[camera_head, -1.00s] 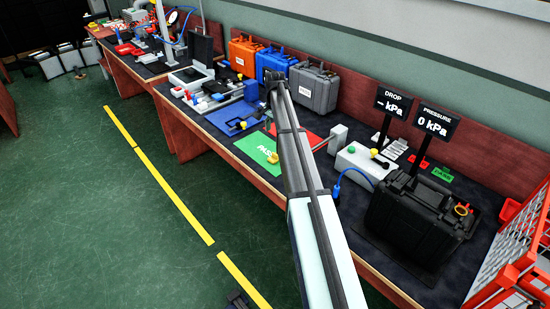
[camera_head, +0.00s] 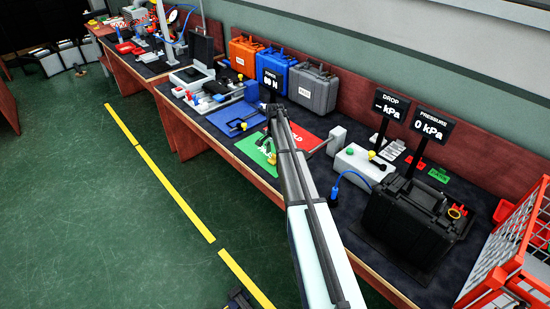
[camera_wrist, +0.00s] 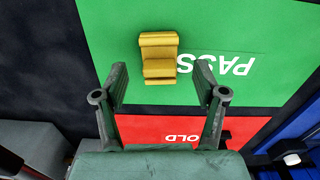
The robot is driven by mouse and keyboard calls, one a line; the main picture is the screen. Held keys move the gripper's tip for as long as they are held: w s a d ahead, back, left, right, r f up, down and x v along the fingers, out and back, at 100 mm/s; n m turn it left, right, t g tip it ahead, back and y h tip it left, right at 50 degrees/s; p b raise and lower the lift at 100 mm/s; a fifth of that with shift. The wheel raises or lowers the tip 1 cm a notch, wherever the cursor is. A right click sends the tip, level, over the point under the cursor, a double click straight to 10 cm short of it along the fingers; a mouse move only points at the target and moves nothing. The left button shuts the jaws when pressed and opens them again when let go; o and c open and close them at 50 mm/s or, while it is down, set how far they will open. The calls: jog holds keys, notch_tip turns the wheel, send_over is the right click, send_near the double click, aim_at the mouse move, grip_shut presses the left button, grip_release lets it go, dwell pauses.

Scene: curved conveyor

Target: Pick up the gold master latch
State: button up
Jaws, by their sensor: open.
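The gold master latch (camera_wrist: 158,58) lies on the green PASS mat (camera_wrist: 110,30) in the wrist view. It is a small gold block with a stepped profile. My gripper (camera_wrist: 160,80) is open, with one finger on each side of the picture and the latch between and slightly beyond the fingertips. The fingers do not visibly touch it, and the height gap is hard to judge.
A red HOLD mat (camera_wrist: 150,128) adjoins the green mat, with a blue mat (camera_head: 228,118) on the other side. A grey box with buttons (camera_head: 360,166) and an open black case (camera_head: 415,225) stand to the right. Orange, blue and grey cases (camera_head: 313,88) line the back.

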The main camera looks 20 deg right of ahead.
jog(key=shift+f, duration=0.9)
jog(key=c, duration=1.2)
jog(key=shift+r, duration=0.15)
